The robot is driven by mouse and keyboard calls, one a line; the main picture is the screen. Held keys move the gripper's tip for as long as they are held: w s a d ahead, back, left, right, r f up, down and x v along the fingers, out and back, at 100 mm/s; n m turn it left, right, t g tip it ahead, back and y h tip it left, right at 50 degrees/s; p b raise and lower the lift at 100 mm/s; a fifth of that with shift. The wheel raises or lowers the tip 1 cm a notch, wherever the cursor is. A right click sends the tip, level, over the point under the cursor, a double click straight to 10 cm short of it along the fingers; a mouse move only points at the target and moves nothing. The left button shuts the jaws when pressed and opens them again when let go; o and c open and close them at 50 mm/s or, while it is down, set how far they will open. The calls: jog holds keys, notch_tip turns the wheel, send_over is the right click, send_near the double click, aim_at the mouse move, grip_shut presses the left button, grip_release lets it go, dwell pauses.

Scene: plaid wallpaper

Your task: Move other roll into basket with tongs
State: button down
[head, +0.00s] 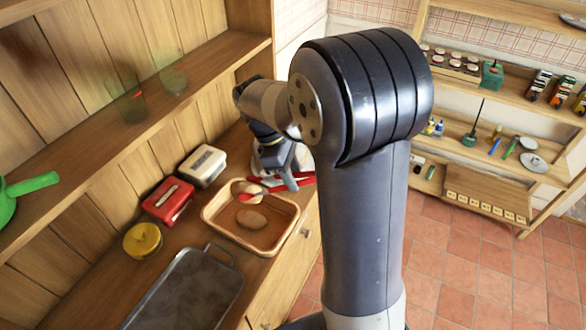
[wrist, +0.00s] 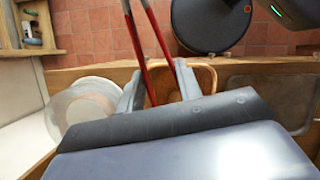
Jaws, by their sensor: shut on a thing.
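My gripper (head: 279,168) is shut on the red tongs (head: 283,187), which also show between my fingers (wrist: 158,75) in the wrist view (wrist: 139,50). The tongs reach left over the far end of the tan basket (head: 284,239). One brown roll (head: 251,219) lies on the basket floor. Another roll (head: 251,188) is at the tong arms near the basket's far end; I cannot tell whether it is gripped or resting. In the wrist view only part of the basket's rim (wrist: 207,68) shows, and the rolls are hidden.
A red box (head: 168,199), a cream box (head: 203,165) and a yellow tin (head: 143,241) stand left of the basket. A dark tray (head: 190,292) lies in front. A pale round dish (wrist: 72,112) is beside my gripper. Shelves overhang at left.

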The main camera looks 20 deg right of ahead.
notch_tip(320, 180, down, 7)
jog(key=b, duration=0.5)
jog(key=c, duration=1.5)
grip_release()
notch_tip(320, 180, up, 10)
jog(key=p, duration=0.5)
